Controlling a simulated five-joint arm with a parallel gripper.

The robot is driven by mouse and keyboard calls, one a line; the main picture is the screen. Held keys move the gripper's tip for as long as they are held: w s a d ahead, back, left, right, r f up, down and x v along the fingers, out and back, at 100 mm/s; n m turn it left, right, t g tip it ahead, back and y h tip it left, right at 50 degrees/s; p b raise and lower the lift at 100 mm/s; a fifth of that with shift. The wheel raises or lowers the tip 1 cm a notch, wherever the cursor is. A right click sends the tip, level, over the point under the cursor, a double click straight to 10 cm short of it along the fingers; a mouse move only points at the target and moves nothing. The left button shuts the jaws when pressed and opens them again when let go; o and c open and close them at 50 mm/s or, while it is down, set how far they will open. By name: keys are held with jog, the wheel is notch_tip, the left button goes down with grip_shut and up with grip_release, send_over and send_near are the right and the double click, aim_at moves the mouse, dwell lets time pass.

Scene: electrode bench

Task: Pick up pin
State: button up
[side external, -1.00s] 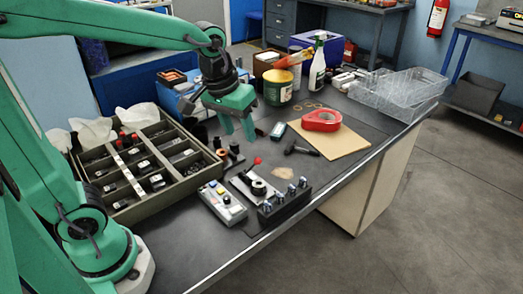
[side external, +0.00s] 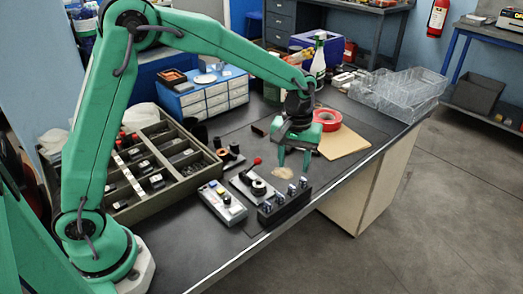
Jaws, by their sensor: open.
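My gripper (side external: 294,163) is open and points down over the dark bench mat, right of the middle. Its two green fingers hang apart with nothing seen between them. A black block (side external: 284,207) stands near the bench's front edge, below the gripper in the picture. Several metal-topped pins (side external: 291,190) stand upright in it. The fingertips appear above and behind the block in the picture, apart from the pins. Which pin is meant I cannot tell. A small black T-shaped tool seen earlier is now hidden behind the gripper.
A lever device with a red knob (side external: 257,160) and a grey button box (side external: 221,203) stand left of the block. A compartment tray (side external: 150,205) fills the left side.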

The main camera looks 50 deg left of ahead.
aim_at(292, 187)
jog(key=shift+f, duration=1.35)
jog(key=shift+d+f, duration=0.15)
jog(key=shift+f, duration=2.45)
grip_shut()
